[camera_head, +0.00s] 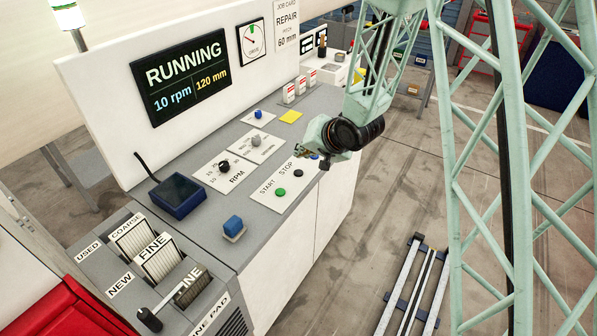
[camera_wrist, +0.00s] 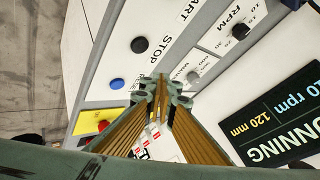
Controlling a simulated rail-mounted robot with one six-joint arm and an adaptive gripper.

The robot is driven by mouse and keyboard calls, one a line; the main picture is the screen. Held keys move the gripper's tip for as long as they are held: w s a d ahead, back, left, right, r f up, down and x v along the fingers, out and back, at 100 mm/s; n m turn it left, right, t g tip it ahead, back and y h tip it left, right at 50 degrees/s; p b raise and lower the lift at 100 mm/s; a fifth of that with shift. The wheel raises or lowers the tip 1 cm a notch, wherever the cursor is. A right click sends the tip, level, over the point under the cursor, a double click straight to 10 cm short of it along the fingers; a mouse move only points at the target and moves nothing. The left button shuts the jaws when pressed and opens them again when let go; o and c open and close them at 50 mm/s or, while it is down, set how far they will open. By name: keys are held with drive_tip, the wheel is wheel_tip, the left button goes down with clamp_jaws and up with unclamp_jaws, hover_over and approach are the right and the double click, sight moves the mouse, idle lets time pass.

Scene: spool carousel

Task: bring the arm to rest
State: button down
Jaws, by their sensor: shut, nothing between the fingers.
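My gripper (camera_head: 303,152) is shut and empty. In the head view it hangs over the right part of the grey control desk, above the START/STOP plate (camera_head: 283,185). In the wrist view the closed fingertips (camera_wrist: 160,88) point toward the panel, near the mode plate. A blue button (camera_wrist: 117,83) lies to their left, apart from them. The green button (camera_head: 279,192) and a black button (camera_head: 298,173) show in the head view. I cannot tell how high the fingertips are above the desk.
The RUNNING display (camera_head: 182,75) reads 10 rpm and 120 mm on the white back wall. An RPM knob (camera_head: 224,167), a dark blue box (camera_head: 178,195) and a blue block (camera_head: 233,225) are on the desk.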

idle(0.8)
drive_tip(key=s+d+r+h+b, duration=0.4)
drive_tip(key=s+d+r+h, duration=0.1)
drive_tip(key=s+d+r, duration=1.35)
drive_tip(key=s+d+r+g+b, duration=0.1)
drive_tip(key=s+r, duration=0.1)
drive_tip(key=s, duration=0.9)
drive_tip(key=s+d+r+n+g+b, duration=0.1)
drive_tip(key=s+r, duration=0.1)
drive_tip(key=s, duration=0.9)
drive_tip(key=s+d+r+n+g+b, duration=0.1)
drive_tip(key=s+r, duration=0.1)
drive_tip(key=s, duration=0.9)
drive_tip(key=shift+s+d+g, duration=0.25)
drive_tip(key=shift+d+g, duration=0.05)
